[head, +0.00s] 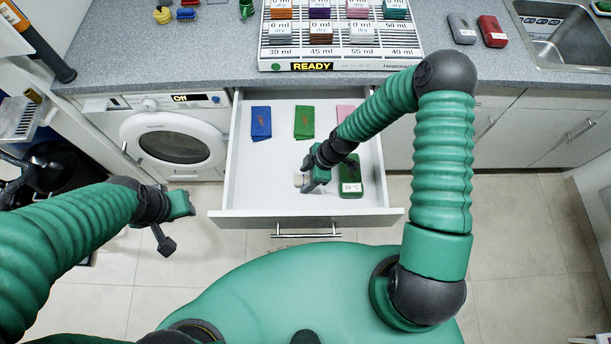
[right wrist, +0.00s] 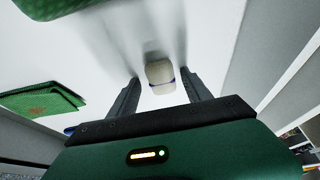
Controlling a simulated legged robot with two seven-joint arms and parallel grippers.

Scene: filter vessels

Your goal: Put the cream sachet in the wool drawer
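A small cream sachet (head: 298,181), with a thin blue band in the right wrist view (right wrist: 160,76), is in the open white drawer (head: 240,190). My right gripper (head: 306,184) is low inside the drawer, at the sachet. In the right wrist view its two fingers (right wrist: 160,95) are apart, with the sachet between them and a gap on each side. In the head view the gripper partly hides the sachet. My left gripper (head: 180,215) hangs in front of the washing machine, with nothing seen in it; its fingers are unclear. No wool marking is readable on the drawer.
The drawer also holds blue (head: 261,123), green (head: 304,122) and pink (head: 345,113) folded cloths, and a green item (head: 350,183) labelled 30 °C right of my gripper. A washing machine (head: 172,143) stands left. A rack (head: 338,45) sits on the counter above.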

